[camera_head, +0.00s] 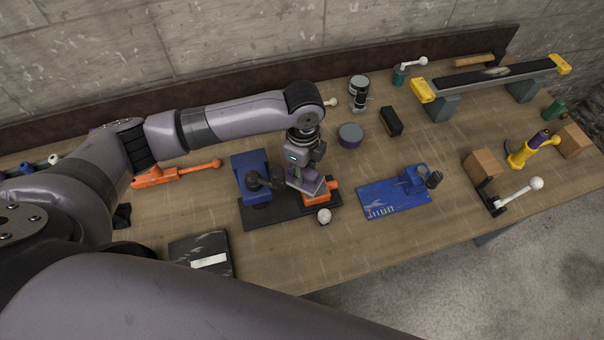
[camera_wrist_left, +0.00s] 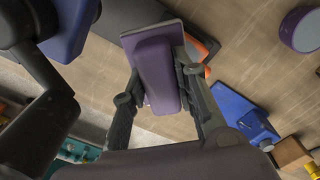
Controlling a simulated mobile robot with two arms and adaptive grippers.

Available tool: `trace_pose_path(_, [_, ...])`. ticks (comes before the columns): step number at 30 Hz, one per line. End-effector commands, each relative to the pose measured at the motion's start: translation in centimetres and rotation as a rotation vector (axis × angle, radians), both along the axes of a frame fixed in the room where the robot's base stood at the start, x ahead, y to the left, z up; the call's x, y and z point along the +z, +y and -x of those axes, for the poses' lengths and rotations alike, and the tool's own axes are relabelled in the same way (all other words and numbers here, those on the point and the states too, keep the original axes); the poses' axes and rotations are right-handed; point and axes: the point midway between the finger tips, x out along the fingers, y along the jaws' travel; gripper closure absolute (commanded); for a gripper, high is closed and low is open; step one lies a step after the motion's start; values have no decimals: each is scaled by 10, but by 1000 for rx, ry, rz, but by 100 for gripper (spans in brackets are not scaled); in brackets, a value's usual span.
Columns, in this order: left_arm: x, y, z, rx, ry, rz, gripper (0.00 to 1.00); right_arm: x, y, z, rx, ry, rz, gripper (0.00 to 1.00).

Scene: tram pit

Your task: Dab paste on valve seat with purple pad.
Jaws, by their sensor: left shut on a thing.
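My left gripper (camera_head: 306,180) is shut on a purple pad (camera_wrist_left: 153,65), which has a pale plate along one edge. The fingers (camera_wrist_left: 160,75) press its two sides in the left wrist view. The pad is over the right part of a black base (camera_head: 265,211), close to an orange part (camera_head: 329,190). Whether it touches anything there is not clear. A blue block (camera_head: 250,166) stands on the base's left part. I cannot tell which part is the valve seat. My right gripper is not in view.
A white ball (camera_head: 324,216) is at the base's front edge. A blue board (camera_head: 385,203) lies to the right, a black block (camera_head: 391,121) behind it. An orange tool (camera_head: 175,175) lies left, a dark folder (camera_head: 203,252) in front. Bare bench lies between the base and board.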

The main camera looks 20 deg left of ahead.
Motion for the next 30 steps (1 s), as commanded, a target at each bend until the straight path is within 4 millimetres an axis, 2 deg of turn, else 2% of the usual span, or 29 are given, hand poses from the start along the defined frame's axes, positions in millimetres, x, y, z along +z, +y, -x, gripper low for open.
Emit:
trace_pose_path(6, [21, 0, -8, 5, -3, 1, 96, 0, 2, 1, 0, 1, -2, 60])
trace_pose_path(10, [27, 1, -10, 6, -2, 0, 96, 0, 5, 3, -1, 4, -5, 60])
trace_pose_path(26, [28, 1, -10, 7, -1, 0, 96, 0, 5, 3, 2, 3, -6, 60])
trace_pose_path(30, [27, 6, -15, 30, -5, -3, 96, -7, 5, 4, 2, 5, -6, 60])
